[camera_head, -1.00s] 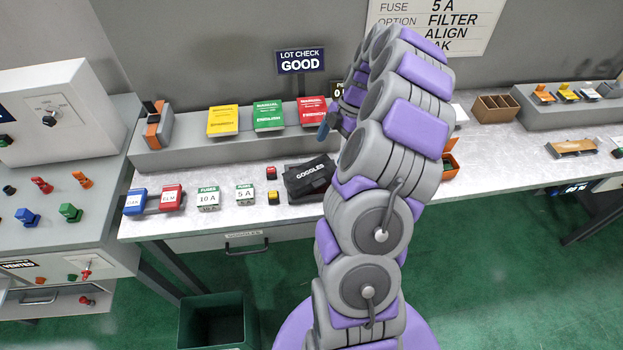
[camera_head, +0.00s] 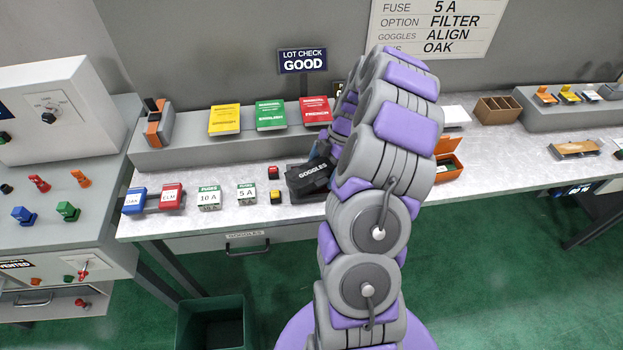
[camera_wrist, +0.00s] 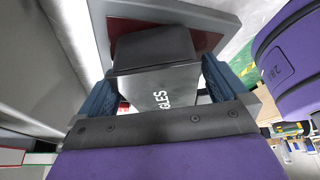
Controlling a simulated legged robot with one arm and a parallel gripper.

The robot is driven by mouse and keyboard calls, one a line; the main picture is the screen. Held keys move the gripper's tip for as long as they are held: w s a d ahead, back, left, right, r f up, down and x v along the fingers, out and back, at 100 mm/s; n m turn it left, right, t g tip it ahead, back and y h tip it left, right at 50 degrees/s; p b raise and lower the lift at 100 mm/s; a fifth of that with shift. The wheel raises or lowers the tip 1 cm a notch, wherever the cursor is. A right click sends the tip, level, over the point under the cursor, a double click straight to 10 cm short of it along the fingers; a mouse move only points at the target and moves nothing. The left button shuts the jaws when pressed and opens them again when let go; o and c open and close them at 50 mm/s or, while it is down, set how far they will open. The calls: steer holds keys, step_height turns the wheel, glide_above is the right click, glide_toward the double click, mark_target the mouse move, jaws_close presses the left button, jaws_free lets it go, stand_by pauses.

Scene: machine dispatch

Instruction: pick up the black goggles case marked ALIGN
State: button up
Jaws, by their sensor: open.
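In the wrist view the dark case (camera_wrist: 155,85) shows the letters GLES. My gripper (camera_wrist: 160,72) is open, with one blue finger on each side of the case. I cannot tell whether the fingers touch it. In the head view my gripper (camera_head: 322,153) is at the back edge of the case, mostly hidden by my arm.
Red and yellow small blocks (camera_head: 275,196) stand just left of the case. Fuse boxes (camera_head: 209,198) are further left. Yellow, green and red manuals (camera_head: 270,115) lie on the raised shelf behind. An orange open box (camera_head: 447,165) is right of my arm.

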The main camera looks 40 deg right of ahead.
steer(key=shift+d+f, duration=0.1)
steer(key=shift+d, duration=0.45)
steer(key=c, duration=0.5)
steer(key=shift+a, duration=0.25)
steer(key=c, duration=0.7)
